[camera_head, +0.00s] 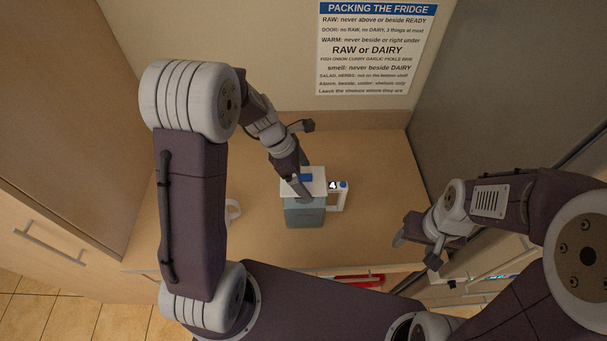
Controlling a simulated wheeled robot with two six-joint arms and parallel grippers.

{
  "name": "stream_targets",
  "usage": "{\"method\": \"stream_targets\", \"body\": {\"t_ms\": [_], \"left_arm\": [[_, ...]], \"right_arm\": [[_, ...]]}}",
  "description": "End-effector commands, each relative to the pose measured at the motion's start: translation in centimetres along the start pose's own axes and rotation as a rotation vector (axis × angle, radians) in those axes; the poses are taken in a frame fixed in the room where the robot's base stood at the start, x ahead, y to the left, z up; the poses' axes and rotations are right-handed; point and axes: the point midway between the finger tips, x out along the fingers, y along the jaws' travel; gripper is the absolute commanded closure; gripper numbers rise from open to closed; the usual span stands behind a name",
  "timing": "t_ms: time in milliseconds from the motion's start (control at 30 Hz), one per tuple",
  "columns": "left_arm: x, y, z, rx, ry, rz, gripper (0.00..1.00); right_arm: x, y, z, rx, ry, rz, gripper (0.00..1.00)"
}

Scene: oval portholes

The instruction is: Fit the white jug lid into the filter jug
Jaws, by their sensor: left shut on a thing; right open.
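The filter jug (305,215) stands on the wooden worktop, with a grey-blue body and a white handle on its right side. The white jug lid (289,187), with a blue patch, is over the jug's top. I cannot tell whether it is seated in the jug or just above it. My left gripper (302,190) reaches down from behind and is shut on the lid. The arm and fingers hide part of the lid. My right gripper (416,238) is open and empty, to the right of the jug near the worktop's front edge.
A white looped item (233,211) shows to the left of the jug, partly hidden by my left arm. A printed sign (376,48) hangs on the back wall. A tall grey surface (480,90) stands at the right. The worktop (375,160) behind the jug is clear.

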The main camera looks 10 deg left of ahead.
Motion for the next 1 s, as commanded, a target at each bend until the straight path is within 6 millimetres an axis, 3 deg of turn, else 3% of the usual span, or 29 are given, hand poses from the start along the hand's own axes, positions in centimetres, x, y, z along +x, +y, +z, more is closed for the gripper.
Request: {"method": "stream_targets", "body": {"t_ms": [1000], "left_arm": [[0.67, -0.33, -0.34, -0.001, 0.000, -0.001, 0.48]], "right_arm": [[-0.26, 0.00, -0.03, 0.000, 0.000, 0.000, 0.39]]}}
